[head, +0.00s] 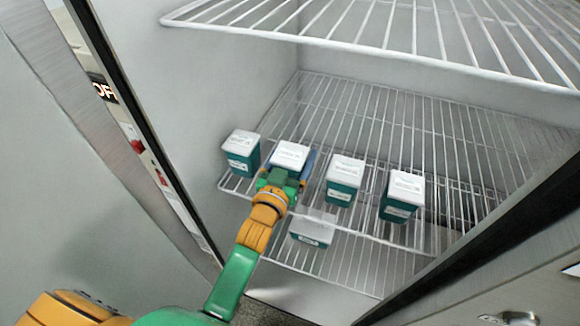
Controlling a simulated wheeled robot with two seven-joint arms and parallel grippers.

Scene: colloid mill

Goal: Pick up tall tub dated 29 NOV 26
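Several teal tubs with white lids stand in a row on the middle wire shelf: a far left tub (241,152), a second tub (291,155), a third tub (344,180) and a right tub (401,197). Each lid has small print, and the labels are too small to read, so I cannot tell which is dated 29 NOV 26. My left gripper (288,168) is at the second tub, with its blue fingers on either side of it. I cannot tell whether they touch the tub. The gripper hides its front. My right gripper is not in view.
Another white-lidded tub (312,231) is on the lower shelf, seen through the wires. An upper wire shelf (400,52) hangs above the row. The cabinet's left edge (150,130) and dark right frame (490,240) bound the opening. The middle shelf is clear behind the tubs.

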